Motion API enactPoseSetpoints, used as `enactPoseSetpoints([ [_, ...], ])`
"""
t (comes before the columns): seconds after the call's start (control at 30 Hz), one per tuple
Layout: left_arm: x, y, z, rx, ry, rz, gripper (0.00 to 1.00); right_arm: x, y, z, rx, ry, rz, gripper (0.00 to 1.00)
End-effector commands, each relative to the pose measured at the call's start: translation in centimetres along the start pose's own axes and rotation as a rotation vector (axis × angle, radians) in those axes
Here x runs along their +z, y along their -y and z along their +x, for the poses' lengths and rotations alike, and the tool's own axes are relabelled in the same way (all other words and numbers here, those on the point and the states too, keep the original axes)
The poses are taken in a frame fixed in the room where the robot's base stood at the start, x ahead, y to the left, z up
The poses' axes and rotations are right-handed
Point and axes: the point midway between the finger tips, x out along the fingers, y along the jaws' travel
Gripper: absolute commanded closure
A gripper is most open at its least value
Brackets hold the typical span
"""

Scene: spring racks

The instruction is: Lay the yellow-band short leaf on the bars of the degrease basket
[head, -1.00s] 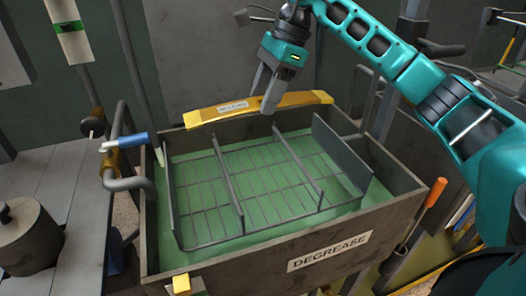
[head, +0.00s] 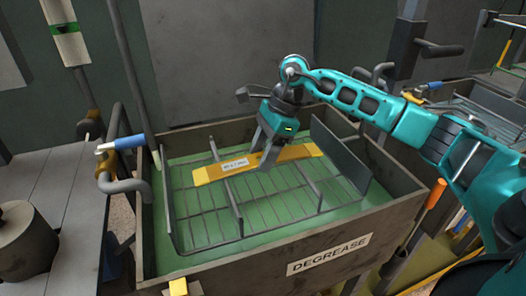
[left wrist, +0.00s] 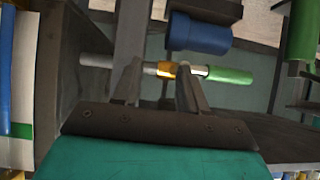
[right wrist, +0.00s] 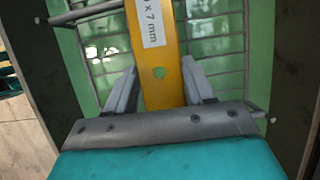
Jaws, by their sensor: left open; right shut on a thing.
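The yellow leaf (head: 292,153) with a white label lies level across the degrease basket (head: 205,232), low over its bars. I cannot tell whether it touches them. My right gripper (head: 266,164) is shut on the leaf near its middle. The right wrist view shows the leaf (right wrist: 158,72) between the fingers of my right gripper (right wrist: 160,88), with a hole and part of the label visible. The basket sits in the green bath of the degrease tank (head: 355,247). My left gripper (left wrist: 158,88) is open in the left wrist view, outside the head view.
Upright dividers and a tall plate (head: 340,155) stand in the basket. A blue-handled valve pipe (head: 122,143) is at the tank's left. An orange-handled tool (head: 436,194) is at its right corner. In the left wrist view, a bar with a green sleeve (left wrist: 230,75) lies beyond the fingers.

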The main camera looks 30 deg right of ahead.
Motion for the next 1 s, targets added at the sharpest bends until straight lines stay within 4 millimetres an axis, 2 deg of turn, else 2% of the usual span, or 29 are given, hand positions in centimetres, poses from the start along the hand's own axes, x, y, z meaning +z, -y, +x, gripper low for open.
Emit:
enactPoseSetpoints([
  [0.2,-0.1,0.0,0.0,0.0,0.0,0.0,0.57,0.2,0.1,-0.3,-0.007,0.005,-0.002,0.96],
  [0.6,0.2,-0.1,0.3,0.003,-0.003,-0.003,0.57,-0.3,0.1,0.8,-0.007,0.005,-0.001,0.96],
  [0.63,0.1,-0.2,0.2,0.004,-0.003,-0.003,0.57,-0.4,0.1,0.8,-0.002,0.001,0.0,0.44],
  [0.87,0.1,-0.3,0.2,0.007,-0.001,-0.002,0.57,-0.3,0.1,0.8,-0.002,0.001,0.0,0.22],
  [1.0,0.1,-0.3,0.2,0.007,0.0,-0.002,0.57,-0.3,0.1,0.8,-0.002,0.001,0.0,0.21],
])
